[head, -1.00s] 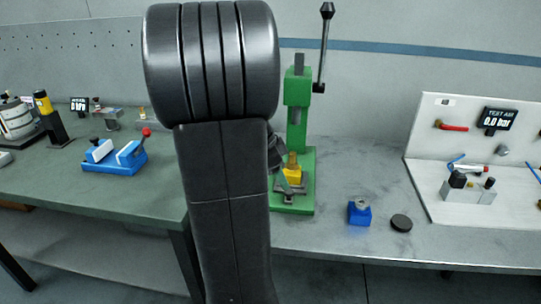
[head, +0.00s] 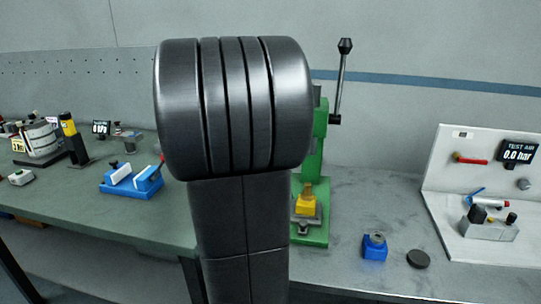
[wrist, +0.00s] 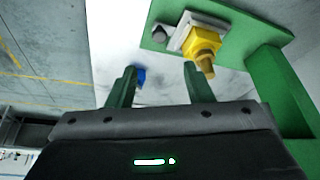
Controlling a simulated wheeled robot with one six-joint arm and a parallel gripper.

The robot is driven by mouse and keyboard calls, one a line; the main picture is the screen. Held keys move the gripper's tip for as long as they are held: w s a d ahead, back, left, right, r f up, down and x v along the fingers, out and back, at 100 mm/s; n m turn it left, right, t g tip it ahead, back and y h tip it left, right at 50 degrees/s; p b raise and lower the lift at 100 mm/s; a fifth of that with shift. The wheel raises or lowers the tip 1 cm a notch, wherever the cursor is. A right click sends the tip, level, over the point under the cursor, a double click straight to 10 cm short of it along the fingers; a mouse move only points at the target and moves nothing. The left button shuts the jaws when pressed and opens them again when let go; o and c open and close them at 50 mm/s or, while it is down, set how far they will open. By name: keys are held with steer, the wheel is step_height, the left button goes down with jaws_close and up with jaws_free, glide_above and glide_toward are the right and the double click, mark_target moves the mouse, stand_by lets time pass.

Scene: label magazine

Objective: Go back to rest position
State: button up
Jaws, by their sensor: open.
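My gripper (wrist: 160,88) is open in the wrist view, with its two green-grey fingers apart and nothing between them. A green press (head: 316,165) with a raised black-knobbed lever stands on the bench in the head view. A yellow piece (head: 306,200) sits on its base; in the wrist view this yellow piece (wrist: 201,42) is beyond the right finger, apart from it as far as I can tell. In the head view my arm covers part of the press and hides my gripper.
A blue block (head: 374,247) and a black disc (head: 418,258) lie right of the press. A white test panel (head: 448,185) stands far right. A blue vise (head: 132,182) and a black-and-yellow post (head: 73,142) stand on the left bench. Bench surface between vise and arm is clear.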

mark_target(301, 221)
steer(key=x, duration=1.3)
steer(key=shift+w+f+b, duration=0.1)
steer(key=shift+f+b, duration=0.05)
steer(key=shift+b, duration=0.2)
steer(key=shift+w+d+p, duration=0.1)
steer(key=shift+w+p, duration=0.2)
steer(key=shift+w, duration=0.2)
